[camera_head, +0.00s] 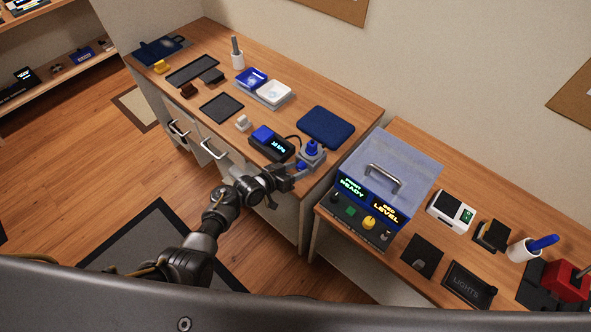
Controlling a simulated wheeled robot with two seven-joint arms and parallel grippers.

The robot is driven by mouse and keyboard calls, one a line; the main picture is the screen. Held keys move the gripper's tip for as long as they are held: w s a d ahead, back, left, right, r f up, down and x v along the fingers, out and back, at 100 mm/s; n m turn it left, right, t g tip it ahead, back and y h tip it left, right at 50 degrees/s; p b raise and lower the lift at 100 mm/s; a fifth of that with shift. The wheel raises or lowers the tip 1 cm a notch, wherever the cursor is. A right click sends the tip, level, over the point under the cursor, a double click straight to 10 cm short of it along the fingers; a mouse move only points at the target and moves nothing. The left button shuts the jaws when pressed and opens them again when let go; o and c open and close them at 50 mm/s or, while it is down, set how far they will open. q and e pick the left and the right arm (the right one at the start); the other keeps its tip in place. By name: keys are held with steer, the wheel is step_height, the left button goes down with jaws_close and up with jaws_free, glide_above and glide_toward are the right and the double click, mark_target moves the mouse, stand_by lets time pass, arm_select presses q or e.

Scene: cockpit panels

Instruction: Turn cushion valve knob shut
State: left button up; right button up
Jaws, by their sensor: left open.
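The blue valve knob (312,147) stands on a small grey block at the front right of the left table, next to the dark gauge box (272,143) with a lit display. A dark blue cushion (326,126) lies flat behind it. My left gripper (299,172) is open at the table's front edge, just in front of and below the knob. A second blue part (301,164) shows near its fingers. I cannot tell whether the fingers touch the block or knob. The knob's turn position is too small to read. My right gripper is out of view.
A panel box with a clear lid and handle (382,178) stands on the right table, close to my left arm's right side. Blue and white trays (273,91) and a small white item (242,123) lie left of the gauge. A gap separates the tables.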

arm_select(q)
steer(key=v, duration=1.1)
steer(key=shift+d, duration=0.1)
